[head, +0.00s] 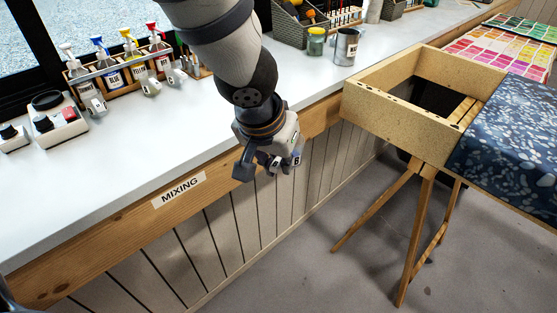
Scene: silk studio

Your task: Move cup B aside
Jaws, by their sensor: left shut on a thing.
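My left gripper (268,166) hangs from the arm in the upper middle of the head view, in front of the mixing counter's edge. It is shut on a small pale piece marked B, which I take to be cup B (297,160). The gripper body and fingers hide most of the cup, so its shape and tilt are hard to tell. My right gripper is not in view.
The white mixing counter (110,175) has a wide clear area at left. A metal can (346,47) stands further right. A wooden trestle box (400,105) is at right.

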